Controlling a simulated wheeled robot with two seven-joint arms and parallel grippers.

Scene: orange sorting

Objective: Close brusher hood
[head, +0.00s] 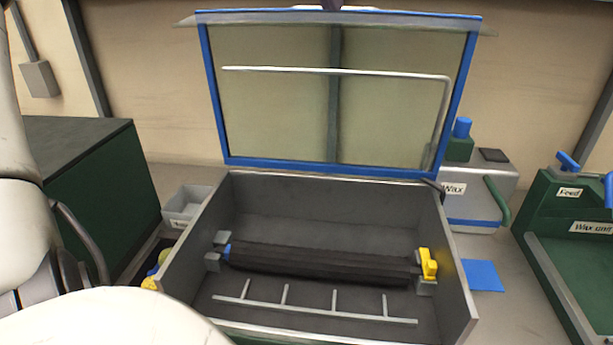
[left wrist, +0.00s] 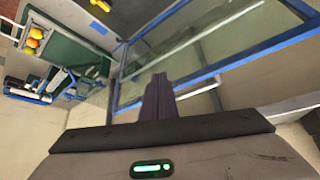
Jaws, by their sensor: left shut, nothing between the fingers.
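The brusher hood (head: 270,110), a clear panel in a blue frame with a bent metal bar, stands raised at the back of the grey brusher box (head: 455,270). The box is open, showing a dark brush roller (head: 320,263) with a yellow end block (head: 428,264). My left gripper (head: 332,4) shows only as a small dark tip at the hood's top edge. In the left wrist view its dark fingers (left wrist: 157,95) are together and empty, close to the blue-framed hood (left wrist: 215,65). Whether they touch the hood, I cannot tell. My right gripper is not in view.
A green cabinet (head: 90,185) and small grey bin (head: 184,203) stand left of the box. A wax unit (head: 485,190) and a green Feed machine (head: 563,235) stand right, with a blue mat (head: 483,275) between. Several fruits (left wrist: 34,40) show in the left wrist view.

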